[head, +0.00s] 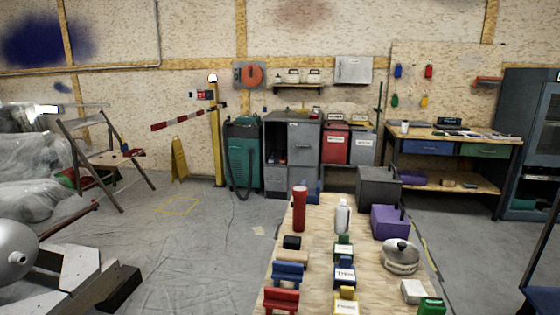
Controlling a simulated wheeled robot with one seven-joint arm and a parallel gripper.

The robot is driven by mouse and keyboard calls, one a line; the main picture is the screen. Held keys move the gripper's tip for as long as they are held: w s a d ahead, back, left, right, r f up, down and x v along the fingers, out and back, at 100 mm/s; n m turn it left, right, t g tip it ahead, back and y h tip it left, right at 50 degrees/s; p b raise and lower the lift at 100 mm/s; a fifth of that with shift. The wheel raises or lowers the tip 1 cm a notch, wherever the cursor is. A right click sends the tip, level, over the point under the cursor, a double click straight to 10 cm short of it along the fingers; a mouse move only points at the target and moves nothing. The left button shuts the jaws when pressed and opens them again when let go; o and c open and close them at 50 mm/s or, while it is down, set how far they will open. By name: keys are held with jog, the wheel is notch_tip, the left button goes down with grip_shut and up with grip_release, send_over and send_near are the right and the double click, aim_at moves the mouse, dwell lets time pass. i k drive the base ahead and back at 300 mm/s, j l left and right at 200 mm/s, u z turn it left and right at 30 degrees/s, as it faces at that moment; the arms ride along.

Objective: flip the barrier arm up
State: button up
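The barrier arm (178,119) is a red and white striped bar in the head view, left of centre near the back wall. It reaches out to the left from the top part of a yellow post (215,140), roughly level and tilted a little down toward its free left end. A short dark end shows just right of the post. My gripper is not in view, so its place relative to the barrier arm cannot be seen.
A yellow floor sign (179,160) and a folding wooden chair (105,150) stand left of the post, a green cabinet (243,150) right of it. A long plywood table (318,240) with many small items fills the front centre. Sheeted floor (190,235) between is mostly clear.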

aim_at(156, 127)
jog(key=i+j+u, duration=0.25)
jog(key=u, duration=0.15)
jog(key=i+j+u, duration=0.6)
jog(key=u, duration=0.15)
jog(key=i+u, duration=0.4)
jog(key=i+j+z, duration=0.1)
jog(key=i, duration=0.5)
jog(key=i+j+z, duration=0.1)
jog(key=i, duration=0.45)
jog(key=i+l+z, duration=0.2)
jog(key=i+z, duration=0.2)
jog(key=i+l+z, duration=0.1)
jog(key=i+z, duration=0.35)
jog(key=i+j+z, duration=0.15)
jog(key=i+z, duration=0.25)
jog(key=i+j+z, duration=0.25)
jog(key=i+z, duration=0.15)
jog(key=i, duration=0.15)
jog(key=i+l, duration=0.1)
jog(key=i, duration=0.55)
jog(key=i+l, duration=0.1)
jog(key=i, duration=0.5)
jog(key=i+l, duration=0.1)
jog(key=i, duration=0.55)
jog(key=i+l+u, duration=0.1)
jog(key=i+u, duration=0.15)
jog(key=i, duration=0.2)
jog(key=i+l+u, duration=0.25)
jog(key=i, duration=0.15)
